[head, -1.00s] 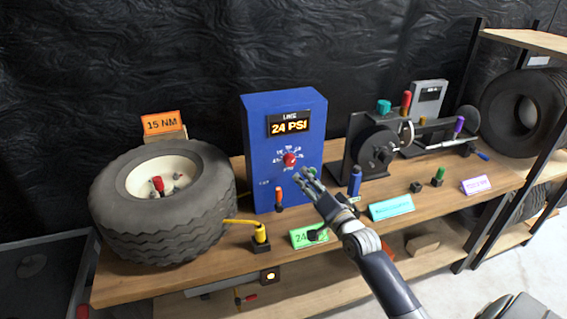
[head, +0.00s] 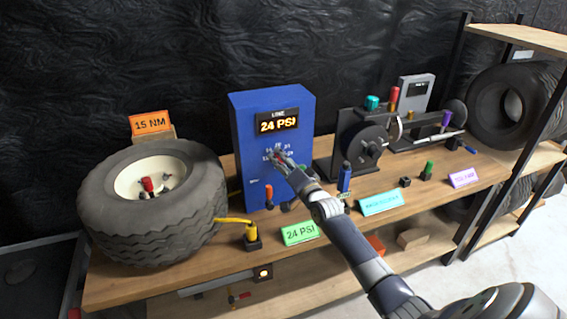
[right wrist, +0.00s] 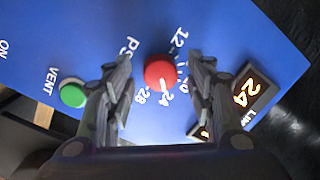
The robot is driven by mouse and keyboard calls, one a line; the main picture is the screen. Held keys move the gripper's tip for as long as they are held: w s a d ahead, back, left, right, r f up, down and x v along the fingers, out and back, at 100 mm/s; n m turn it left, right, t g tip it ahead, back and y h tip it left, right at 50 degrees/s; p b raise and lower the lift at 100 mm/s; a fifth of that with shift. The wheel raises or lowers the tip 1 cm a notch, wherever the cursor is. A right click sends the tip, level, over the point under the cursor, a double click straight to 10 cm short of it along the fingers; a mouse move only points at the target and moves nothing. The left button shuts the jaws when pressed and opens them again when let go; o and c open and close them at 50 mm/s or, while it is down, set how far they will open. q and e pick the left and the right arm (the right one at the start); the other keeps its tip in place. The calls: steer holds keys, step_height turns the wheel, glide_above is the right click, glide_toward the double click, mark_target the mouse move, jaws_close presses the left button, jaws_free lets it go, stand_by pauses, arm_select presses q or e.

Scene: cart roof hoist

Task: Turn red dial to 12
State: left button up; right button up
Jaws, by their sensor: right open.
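The blue box (head: 245,130) stands on the workbench, and its display (head: 277,121) reads 24 PSI. The red dial (right wrist: 160,72) is on its front face. In the right wrist view the dial's white mark points toward the printed 24, and the 12 is printed at the dial's upper right. My right gripper (head: 280,158) is at the dial, its open fingers on either side of the knob with a gap showing at each side. In the head view the fingers mostly hide the dial. My left gripper is not in view.
A green button (right wrist: 72,95) marked VENT is beside the dial. A tyre (head: 150,225) lies left of the box. A small orange-red handle (head: 268,196) and a blue-handled tool (head: 344,178) stand near my right arm. A green 24 PSI card (head: 300,233) is at the front edge.

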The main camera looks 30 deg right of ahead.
steer(key=c, duration=1.1)
